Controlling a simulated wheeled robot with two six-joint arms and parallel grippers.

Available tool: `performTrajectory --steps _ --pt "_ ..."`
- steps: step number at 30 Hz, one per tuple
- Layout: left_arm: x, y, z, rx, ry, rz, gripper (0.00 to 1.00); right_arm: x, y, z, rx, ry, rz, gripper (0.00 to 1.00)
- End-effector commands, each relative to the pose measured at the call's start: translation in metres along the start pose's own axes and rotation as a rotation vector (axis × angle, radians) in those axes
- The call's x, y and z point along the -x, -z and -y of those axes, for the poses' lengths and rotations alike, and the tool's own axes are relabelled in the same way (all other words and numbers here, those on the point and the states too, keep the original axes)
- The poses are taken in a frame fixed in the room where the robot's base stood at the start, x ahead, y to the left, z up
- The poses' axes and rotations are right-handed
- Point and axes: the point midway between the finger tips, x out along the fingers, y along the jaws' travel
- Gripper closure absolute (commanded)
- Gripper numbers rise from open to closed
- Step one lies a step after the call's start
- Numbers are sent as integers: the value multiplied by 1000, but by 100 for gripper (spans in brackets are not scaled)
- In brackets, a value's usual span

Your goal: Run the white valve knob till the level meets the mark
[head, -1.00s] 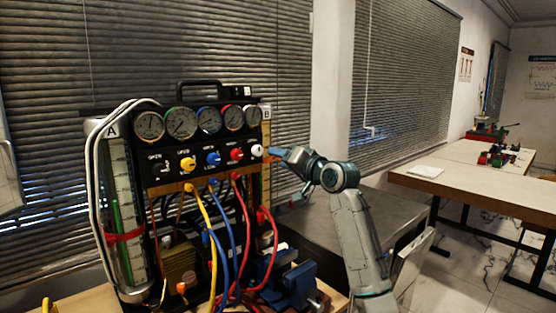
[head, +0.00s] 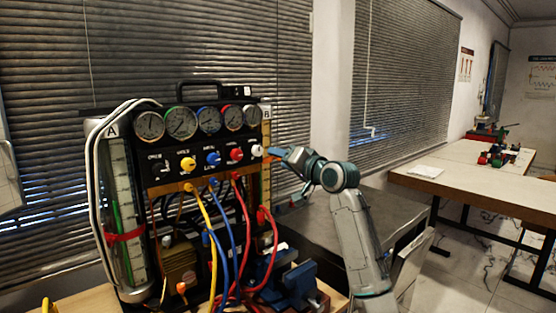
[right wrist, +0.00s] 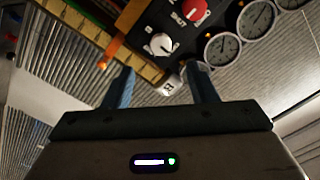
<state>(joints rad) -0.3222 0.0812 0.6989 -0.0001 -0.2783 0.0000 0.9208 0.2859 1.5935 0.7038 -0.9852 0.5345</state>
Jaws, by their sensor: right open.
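The white valve knob (head: 256,151) is at the right end of the row of knobs on the black gauge panel (head: 215,174). It also shows in the right wrist view (right wrist: 160,44), beyond my fingertips. My right gripper (head: 276,153) is just right of the knob, pointing at the panel. In the right wrist view its two fingers (right wrist: 163,80) are apart with nothing between them. Tube A (head: 118,180) stands at the panel's left, with a green strip inside and a red band (head: 124,237) around it. I cannot tell which line is the level. My left gripper is out of view.
Yellow (head: 188,163), blue (head: 213,158) and red (head: 236,154) knobs sit left of the white one, under several round gauges. Coloured hoses hang in front. A blue vise (head: 300,282) stands below. A grey tabletop (head: 330,235) lies at right.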

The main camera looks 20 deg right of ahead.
Motion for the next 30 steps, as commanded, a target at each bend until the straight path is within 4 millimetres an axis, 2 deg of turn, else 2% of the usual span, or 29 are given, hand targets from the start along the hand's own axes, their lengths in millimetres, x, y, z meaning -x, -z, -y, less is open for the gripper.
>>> performTrajectory --steps 7,11,17,24,30 --pt "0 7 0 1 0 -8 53 0 0 0 10 0 0 48" --pt "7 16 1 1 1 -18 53 1 2 1 117 -1 1 48" --pt "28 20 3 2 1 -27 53 6 4 3 528 -2 0 48" --pt "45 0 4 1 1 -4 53 13 4 2 1022 -1 -1 48" --pt "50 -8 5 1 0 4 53 15 2 2 1219 0 -2 48"
